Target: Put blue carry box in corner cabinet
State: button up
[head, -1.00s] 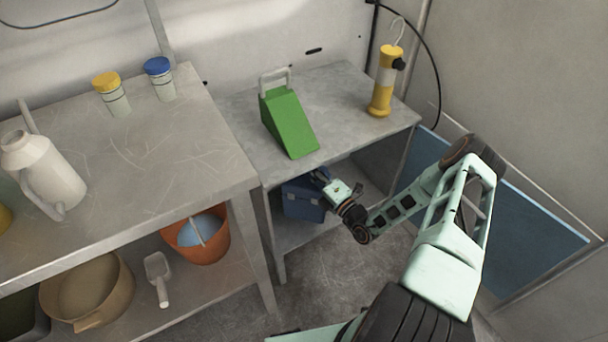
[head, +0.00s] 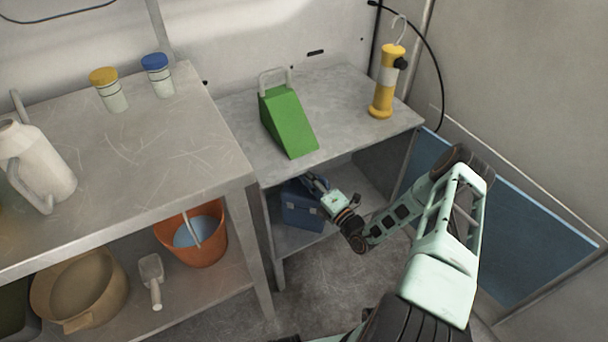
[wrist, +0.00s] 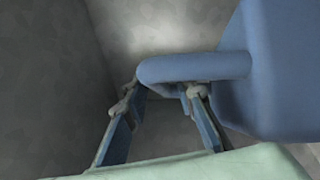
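The blue carry box (head: 301,212) stands on the lower shelf (head: 288,241) of the corner cabinet (head: 345,84), under its worktop and near its left side. Its upper back part is hidden by the worktop and my gripper. My gripper (head: 313,183) is at the top of the box, just under the worktop edge. In the wrist view the box (wrist: 285,75) fills the right side, and its handle (wrist: 190,68) crosses near the fingertips. My gripper (wrist: 163,98) is open there, its fingers apart. I cannot tell whether the handle lies between them.
A green wedge-shaped container (head: 287,122) and a yellow lamp (head: 384,85) stand on the cabinet top. The left bench (head: 150,150) stands close by, with an orange bucket (head: 205,240) below. The cabinet shelf right of the box looks clear.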

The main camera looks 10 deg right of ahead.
jog(key=shift+r, duration=0.15)
jog(key=shift+s+d, duration=0.15)
jog(key=shift+s, duration=0.05)
jog(key=p+v, duration=0.1)
jog(key=v, duration=1)
jog(key=shift+s, duration=0.3)
